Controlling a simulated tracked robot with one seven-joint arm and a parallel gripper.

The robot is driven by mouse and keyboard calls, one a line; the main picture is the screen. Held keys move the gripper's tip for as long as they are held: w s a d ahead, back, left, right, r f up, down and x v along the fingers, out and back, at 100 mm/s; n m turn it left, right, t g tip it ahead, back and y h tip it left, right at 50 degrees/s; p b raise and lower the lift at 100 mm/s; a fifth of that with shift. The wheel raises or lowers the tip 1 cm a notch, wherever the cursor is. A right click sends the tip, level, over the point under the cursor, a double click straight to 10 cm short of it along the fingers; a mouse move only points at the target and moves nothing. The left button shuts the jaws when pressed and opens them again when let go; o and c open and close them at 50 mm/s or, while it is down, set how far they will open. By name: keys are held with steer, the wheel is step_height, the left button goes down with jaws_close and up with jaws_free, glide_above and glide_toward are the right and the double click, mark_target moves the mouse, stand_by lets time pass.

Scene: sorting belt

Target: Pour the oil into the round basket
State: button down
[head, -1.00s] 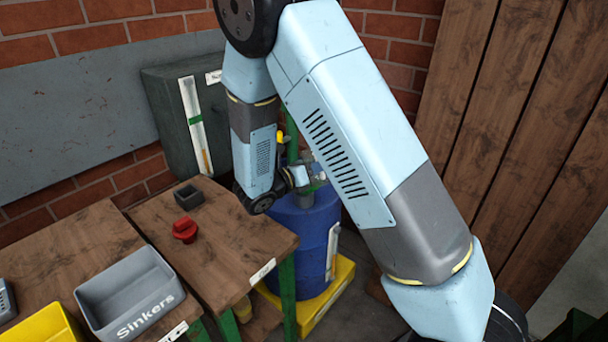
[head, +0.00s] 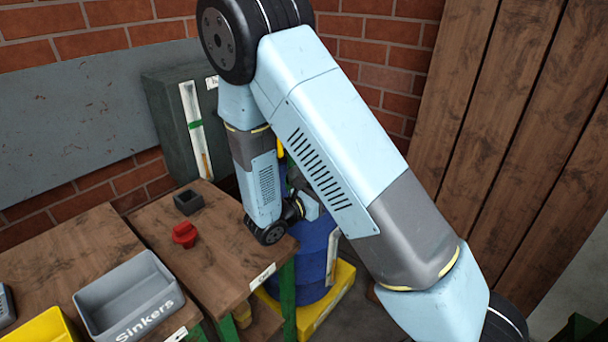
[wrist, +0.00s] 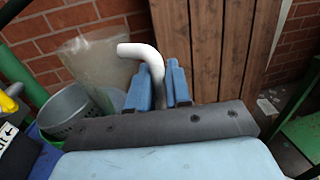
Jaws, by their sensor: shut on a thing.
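In the wrist view my gripper (wrist: 158,67) is shut on the white curved handle (wrist: 138,49) of a clear, faintly yellowish jug (wrist: 92,58). The jug is to the left of the fingers, and its lower part is hidden. The oil level in it cannot be made out. A grey round basket (wrist: 60,112) with holes in its wall is at the left, below and beside the jug in the picture. Whether the jug's mouth is over the basket cannot be told. In the head view my arm hides the gripper, jug and basket.
A blue barrel (head: 314,238) stands on a yellow base (head: 334,294) behind my arm. A wooden bench (head: 222,248) holds a red knob-like part (head: 185,234) and a small dark box (head: 188,202). A grey Sinkers bin (head: 130,310) is at left. Brick and plank walls stand close behind.

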steer(key=shift+d+f, duration=0.1)
steer(key=shift+f, duration=0.15)
steer(key=shift+m, duration=0.3)
steer(key=shift+r, duration=3)
steer(key=w+d+f+n+t+y, duration=0.1)
steer(key=w+d+n+t+y, duration=0.2)
steer(key=w, duration=0.6)
steer(key=w+d+f+n+t+y, duration=0.2)
steer(key=w+d+n+t+y, duration=0.2)
steer(key=w+d+y, duration=0.2)
steer(key=w+d, duration=0.1)
steer(key=w, duration=0.1)
steer(key=shift+w+d+n+y, duration=0.4)
